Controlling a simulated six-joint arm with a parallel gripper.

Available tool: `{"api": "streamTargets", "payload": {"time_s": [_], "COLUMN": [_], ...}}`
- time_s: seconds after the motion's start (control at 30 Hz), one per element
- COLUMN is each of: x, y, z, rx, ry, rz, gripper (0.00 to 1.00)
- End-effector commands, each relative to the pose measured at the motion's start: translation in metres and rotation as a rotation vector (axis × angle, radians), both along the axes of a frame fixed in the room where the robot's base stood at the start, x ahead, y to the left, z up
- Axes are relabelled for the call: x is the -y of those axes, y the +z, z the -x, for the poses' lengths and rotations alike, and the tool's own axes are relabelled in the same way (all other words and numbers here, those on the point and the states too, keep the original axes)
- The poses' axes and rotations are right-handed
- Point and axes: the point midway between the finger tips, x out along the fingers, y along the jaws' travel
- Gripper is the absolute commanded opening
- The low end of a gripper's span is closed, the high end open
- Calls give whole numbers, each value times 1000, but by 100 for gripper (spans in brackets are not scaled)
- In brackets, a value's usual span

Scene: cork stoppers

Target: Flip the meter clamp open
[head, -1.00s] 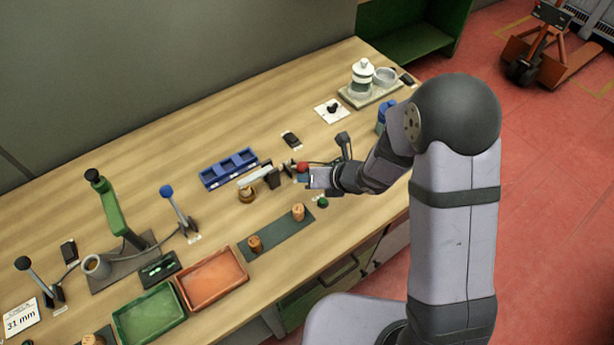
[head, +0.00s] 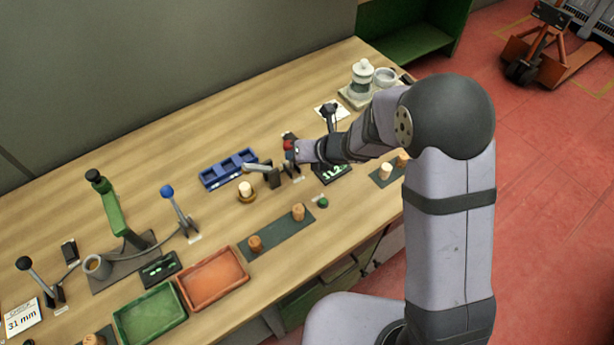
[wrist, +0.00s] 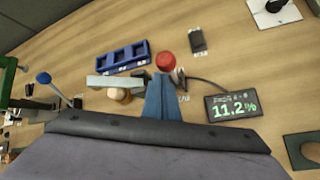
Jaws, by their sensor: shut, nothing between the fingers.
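The meter clamp has a pale bar (head: 262,168) on a dark post and a red ball knob (head: 288,145). The bar appears raised, and the pale top of a cork (head: 246,187) in its brass-coloured seat shows below it. In the wrist view the bar (wrist: 105,81) passes beside and above the cork (wrist: 120,96). My gripper (head: 299,150) is shut and empty, with its tips at the red knob. In the wrist view its blue fingers (wrist: 161,97) end just short of the knob (wrist: 166,62); I cannot tell whether they touch. The meter display (wrist: 234,107) reads 11.2%.
A blue three-slot rack (head: 228,169) stands behind the clamp. A dark mat (head: 275,233) with two corks lies in front. A green tray (head: 150,312) and an orange tray (head: 213,279) are at front left. A blue-knobbed lever (head: 175,209) stands left.

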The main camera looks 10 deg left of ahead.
Motion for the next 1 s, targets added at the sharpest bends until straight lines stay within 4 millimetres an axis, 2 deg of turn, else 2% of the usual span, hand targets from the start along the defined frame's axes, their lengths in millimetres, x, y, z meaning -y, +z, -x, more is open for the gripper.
{"api": "streamTargets", "payload": {"time_s": [0.03,0.4,1.0], "x": [-5,-30,-50], "y": [5,10,7], "z": [-6,-31,-50], "rx": [6,0,-42], "ry": [0,-1,2], "rz": [-4,-2,42], "gripper": [0,0,0]}}
